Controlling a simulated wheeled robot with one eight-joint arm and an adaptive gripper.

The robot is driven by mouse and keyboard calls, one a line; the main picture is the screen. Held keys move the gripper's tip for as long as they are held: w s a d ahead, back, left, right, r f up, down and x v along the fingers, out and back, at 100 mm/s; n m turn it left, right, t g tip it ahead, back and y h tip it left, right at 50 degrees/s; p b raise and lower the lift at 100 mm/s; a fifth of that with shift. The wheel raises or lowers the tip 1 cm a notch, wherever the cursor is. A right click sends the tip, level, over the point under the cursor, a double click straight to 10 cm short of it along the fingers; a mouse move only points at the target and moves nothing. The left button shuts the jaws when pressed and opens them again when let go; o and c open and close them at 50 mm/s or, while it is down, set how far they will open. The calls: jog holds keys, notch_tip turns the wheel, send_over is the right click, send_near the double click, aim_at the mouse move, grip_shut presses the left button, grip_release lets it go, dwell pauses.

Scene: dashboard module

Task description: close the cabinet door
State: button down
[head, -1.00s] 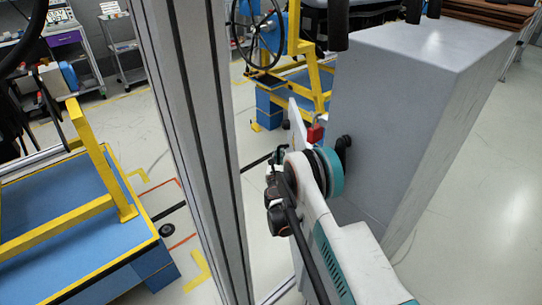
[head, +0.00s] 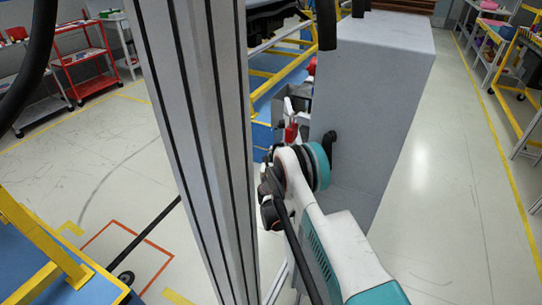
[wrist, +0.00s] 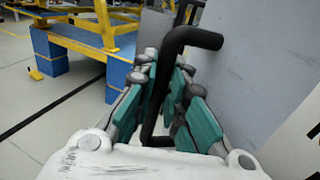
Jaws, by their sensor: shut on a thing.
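The grey cabinet (head: 375,100) stands right of centre in the head view. A smooth grey panel (wrist: 255,60) fills the right of the wrist view; I cannot tell whether it is the door or a side wall. A black bar handle (wrist: 158,95) stands out from that panel and bends across the view. My gripper (wrist: 168,75) has its teal-padded fingers on both sides of the handle, shut on it. In the head view my wrist hides most of the fingers. The door's edge and how far it stands open are not clear.
A yellow and blue frame (head: 45,250) stands at the lower left. A red cart (head: 85,60) is at the far left. Blue and yellow racking (wrist: 75,45) stands behind the cabinet. The floor right of the cabinet (head: 460,200) is clear.

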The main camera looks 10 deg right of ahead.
jog(key=c, duration=1.6)
grip_release()
jog(key=v, duration=0.7)
jog(key=shift+s, duration=0.3)
